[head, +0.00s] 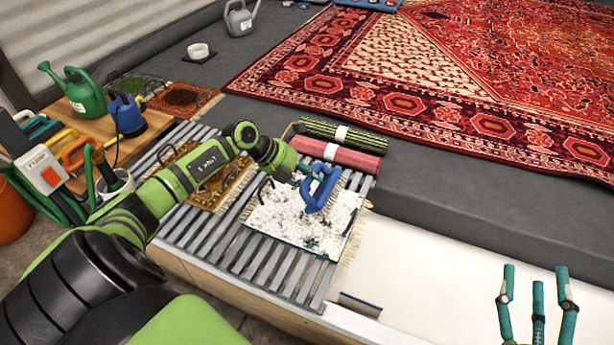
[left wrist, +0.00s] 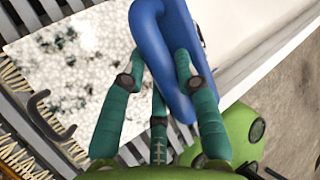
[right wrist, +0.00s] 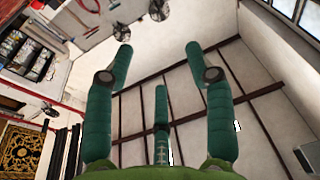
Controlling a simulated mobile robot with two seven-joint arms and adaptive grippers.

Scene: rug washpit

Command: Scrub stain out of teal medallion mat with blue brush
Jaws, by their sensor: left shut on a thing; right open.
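The mat (head: 285,215) lies flat on the slatted rack, mostly covered in white foam with dark patches showing through; its teal and medallion can hardly be made out. It also shows in the left wrist view (left wrist: 65,60). My right gripper (head: 537,282) is open and empty, fingers pointing up, at the lower right, away from the mat.
A brown patterned mat (head: 207,178) lies left on the slatted rack (head: 262,268). Rolled green (head: 340,133) and red (head: 335,155) mats lie behind. A wooden table (head: 68,122) holds a green watering can (head: 82,95).

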